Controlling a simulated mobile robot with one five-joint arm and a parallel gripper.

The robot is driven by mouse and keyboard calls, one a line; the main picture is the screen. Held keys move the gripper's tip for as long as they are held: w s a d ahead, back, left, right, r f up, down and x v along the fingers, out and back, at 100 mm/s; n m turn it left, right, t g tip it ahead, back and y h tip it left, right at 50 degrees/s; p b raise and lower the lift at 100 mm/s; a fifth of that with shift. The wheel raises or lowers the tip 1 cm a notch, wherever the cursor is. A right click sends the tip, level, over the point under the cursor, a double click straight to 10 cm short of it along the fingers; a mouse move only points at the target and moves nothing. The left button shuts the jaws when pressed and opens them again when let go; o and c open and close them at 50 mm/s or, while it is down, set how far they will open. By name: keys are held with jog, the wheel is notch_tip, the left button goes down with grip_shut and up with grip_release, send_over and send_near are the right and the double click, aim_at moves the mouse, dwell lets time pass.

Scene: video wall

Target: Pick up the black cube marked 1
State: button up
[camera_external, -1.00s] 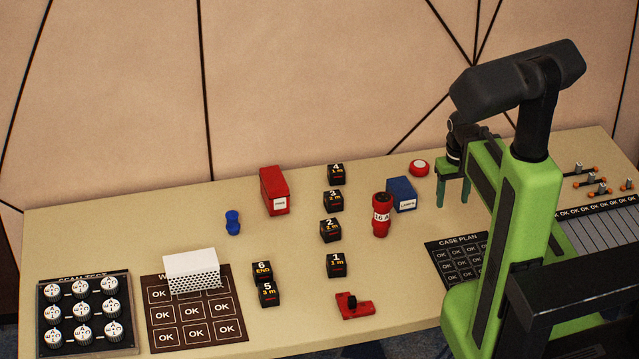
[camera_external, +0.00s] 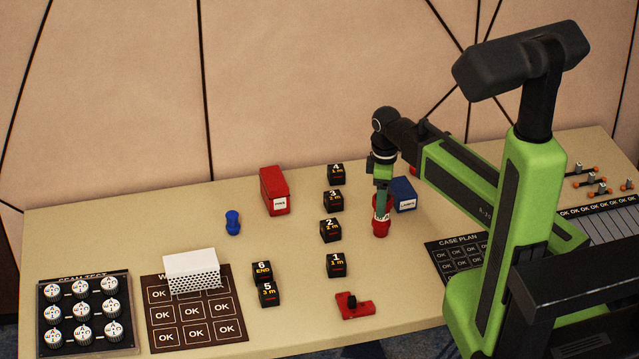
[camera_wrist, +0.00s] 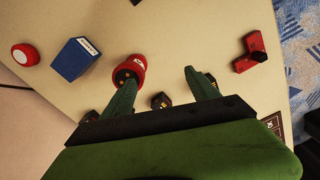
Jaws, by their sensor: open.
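The black cube marked 1 (camera_external: 337,265) sits on the table in the external view, nearest the front of a line of numbered black cubes. My gripper (camera_external: 381,208) is open and pointing down, to the right of and behind that cube, overlapping the red cylinder in the picture. In the wrist view my gripper (camera_wrist: 160,85) has its two green fingers apart with nothing held. A black cube (camera_wrist: 160,102) shows between the fingers, below them; another is partly hidden behind the right finger. Their numbers are too small to read there.
The red cylinder (camera_external: 380,229) and blue box (camera_external: 403,194) stand close to my gripper. Cubes 2 (camera_external: 331,230), 3 (camera_external: 333,201) and 4 (camera_external: 336,174) stand behind cube 1. A red L-shaped block (camera_external: 355,308) lies in front; cubes 5 (camera_external: 268,294) and 6 (camera_external: 262,271) are left.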

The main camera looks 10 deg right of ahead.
aim_at(336, 260)
jog(key=s+a+r+n+p, duration=0.1)
jog(key=s+a+n, duration=0.1)
jog(key=s+a, duration=0.35)
jog(key=s+a+r+n+p, duration=0.1)
jog(key=s+a+r, duration=0.1)
jog(key=a, duration=0.6)
jog(key=f+b, duration=1.2)
jog(key=shift+w+a+f+b, duration=0.1)
jog(key=shift+w+f+b, duration=0.2)
jog(key=f+b, duration=0.5)
jog(key=shift+w+a+f, duration=0.1)
jog(key=shift+w+f, duration=0.1)
jog(key=shift+r, duration=0.2)
jog(key=c, duration=1.5)
